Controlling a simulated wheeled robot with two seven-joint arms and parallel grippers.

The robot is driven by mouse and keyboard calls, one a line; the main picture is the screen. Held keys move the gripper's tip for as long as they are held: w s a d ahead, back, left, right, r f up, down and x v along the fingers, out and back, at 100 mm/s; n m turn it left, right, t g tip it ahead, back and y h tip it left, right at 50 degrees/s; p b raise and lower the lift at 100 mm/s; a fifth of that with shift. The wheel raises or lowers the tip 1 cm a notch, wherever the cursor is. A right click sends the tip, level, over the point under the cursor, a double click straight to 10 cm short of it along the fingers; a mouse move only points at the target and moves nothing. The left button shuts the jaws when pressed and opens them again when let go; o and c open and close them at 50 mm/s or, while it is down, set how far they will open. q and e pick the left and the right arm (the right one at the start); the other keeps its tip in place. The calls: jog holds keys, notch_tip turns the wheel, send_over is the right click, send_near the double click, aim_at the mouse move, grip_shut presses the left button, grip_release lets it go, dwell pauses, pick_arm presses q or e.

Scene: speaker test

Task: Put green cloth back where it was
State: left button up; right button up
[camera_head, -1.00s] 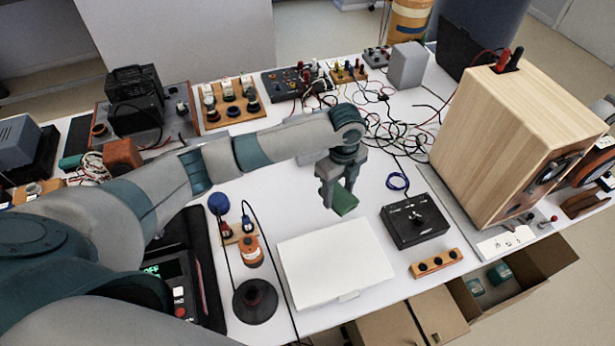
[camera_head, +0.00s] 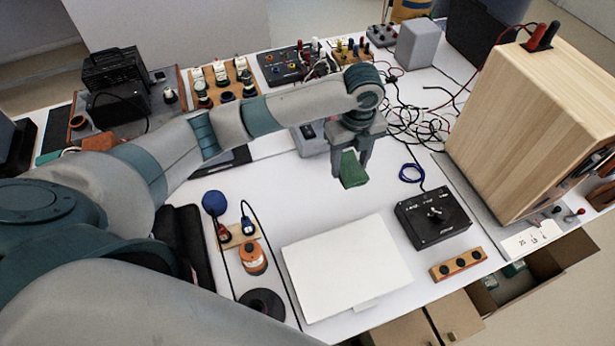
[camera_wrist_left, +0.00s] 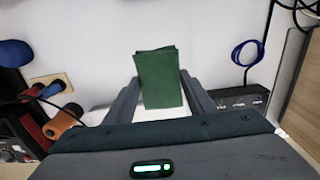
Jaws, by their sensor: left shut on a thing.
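The green cloth (camera_head: 353,170) is a small folded dark-green rectangle. My left gripper (camera_head: 350,168) is shut on it and holds it above the white table, behind the white flat box. In the left wrist view the cloth (camera_wrist_left: 160,80) stands out between the two fingers of the left gripper (camera_wrist_left: 160,92). How far it hangs above the table is hard to tell. My right gripper is not in view.
A white flat box (camera_head: 345,268) lies in front of the gripper. To its right are a black control box (camera_head: 432,216) and a blue cable coil (camera_head: 411,173). A large wooden speaker (camera_head: 530,130) stands at the right. Wires tangle behind.

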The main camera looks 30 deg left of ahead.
pick_arm(q)
jog(key=p, duration=0.4)
send_over(307, 180)
notch_tip(307, 180, down, 7)
jog(key=shift+r, duration=0.1)
jog(key=shift+w, duration=0.1)
jog(key=shift+f, duration=0.2)
jog(key=shift+f, duration=0.3)
notch_tip(307, 180, down, 2)
jog(key=shift+p, duration=0.45)
jog(key=shift+f, duration=0.6)
jog(key=shift+f, duration=0.15)
